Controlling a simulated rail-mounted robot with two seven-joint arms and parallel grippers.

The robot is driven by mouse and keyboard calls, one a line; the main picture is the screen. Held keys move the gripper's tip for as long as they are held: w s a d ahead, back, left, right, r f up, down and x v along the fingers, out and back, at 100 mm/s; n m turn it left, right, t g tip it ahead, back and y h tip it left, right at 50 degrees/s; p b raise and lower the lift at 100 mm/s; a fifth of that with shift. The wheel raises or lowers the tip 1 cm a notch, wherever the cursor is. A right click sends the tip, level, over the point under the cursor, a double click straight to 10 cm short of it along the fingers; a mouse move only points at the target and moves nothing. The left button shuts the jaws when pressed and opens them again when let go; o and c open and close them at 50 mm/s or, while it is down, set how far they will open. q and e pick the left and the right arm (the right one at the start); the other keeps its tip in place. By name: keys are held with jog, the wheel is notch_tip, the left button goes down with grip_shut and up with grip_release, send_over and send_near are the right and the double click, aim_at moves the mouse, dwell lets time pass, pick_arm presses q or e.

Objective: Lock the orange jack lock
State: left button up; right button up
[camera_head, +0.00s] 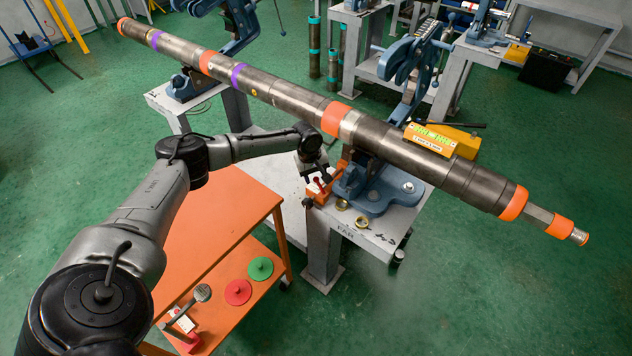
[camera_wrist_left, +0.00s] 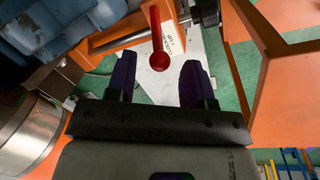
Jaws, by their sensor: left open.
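The orange jack lock (camera_head: 319,191) sits on the grey stand at the foot of the blue vise (camera_head: 378,188), under the long pipe. In the left wrist view the orange lock body (camera_wrist_left: 126,40) carries a white label and a lever with a red ball knob (camera_wrist_left: 159,60). My left gripper (camera_head: 320,178) is just above the lock. In the left wrist view its two dark fingers are apart, with the red knob showing between and just beyond their tips (camera_wrist_left: 157,75). Whether a finger touches the knob I cannot tell. My right gripper is out of view.
The long pipe (camera_head: 285,95) runs diagonally across two vises above the lock. An orange cart (camera_head: 225,215) stands left of the grey stand (camera_head: 365,232), holding green and red discs (camera_head: 238,291). Small brass rings (camera_head: 361,221) lie on the stand.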

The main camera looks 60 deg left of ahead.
aim_at(320, 185)
pick_arm(q)
jog(key=shift+w+f, duration=0.2)
jog(key=shift+f, duration=1.05)
jog(key=shift+c, duration=0.2)
